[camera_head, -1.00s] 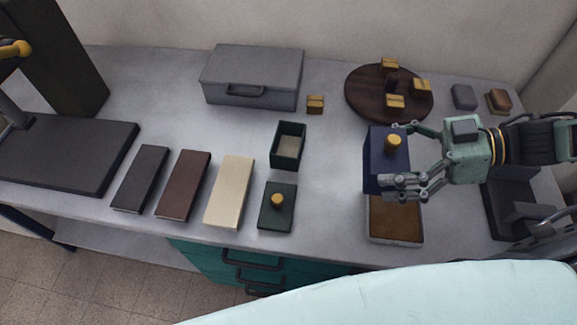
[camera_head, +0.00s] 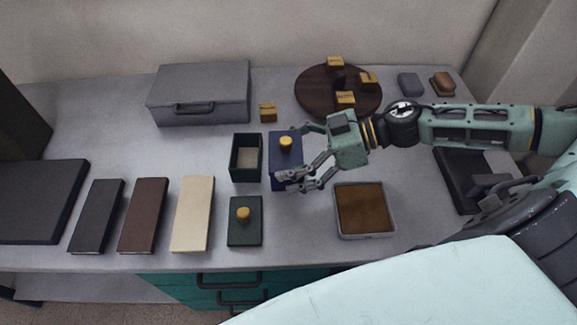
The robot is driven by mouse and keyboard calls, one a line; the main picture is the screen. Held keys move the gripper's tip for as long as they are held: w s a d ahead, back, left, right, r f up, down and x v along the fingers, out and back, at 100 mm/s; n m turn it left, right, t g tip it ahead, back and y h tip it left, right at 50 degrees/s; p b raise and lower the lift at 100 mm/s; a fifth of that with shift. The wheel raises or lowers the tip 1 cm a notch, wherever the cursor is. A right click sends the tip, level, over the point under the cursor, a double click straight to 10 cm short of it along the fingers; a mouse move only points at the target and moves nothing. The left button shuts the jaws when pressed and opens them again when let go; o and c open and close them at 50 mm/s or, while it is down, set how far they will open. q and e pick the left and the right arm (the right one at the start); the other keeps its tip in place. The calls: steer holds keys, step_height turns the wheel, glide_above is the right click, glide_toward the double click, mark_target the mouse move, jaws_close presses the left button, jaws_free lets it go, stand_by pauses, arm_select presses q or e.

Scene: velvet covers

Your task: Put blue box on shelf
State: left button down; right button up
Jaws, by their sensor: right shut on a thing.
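The blue box (camera_head: 283,172) has a round gold knob on top. It is at the middle of the table, just right of an open dark green box (camera_head: 246,158). My right gripper (camera_head: 290,160) reaches it from the right and is shut on it, with fingers at its far and near sides. I cannot tell whether the box is lifted or touching the table. No shelf is clearly identifiable. My left gripper is not in view.
A green lid with gold knob (camera_head: 244,222) lies in front. A brown-filled tray (camera_head: 364,209) is right of it. Black, brown and cream slabs (camera_head: 193,214) lie left. A grey case (camera_head: 200,92) and a round wooden board (camera_head: 338,92) with small blocks stand behind.

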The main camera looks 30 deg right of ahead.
step_height(320, 180, down, 4)
steer(key=shift+f, duration=0.1)
steer(key=o, duration=1.2)
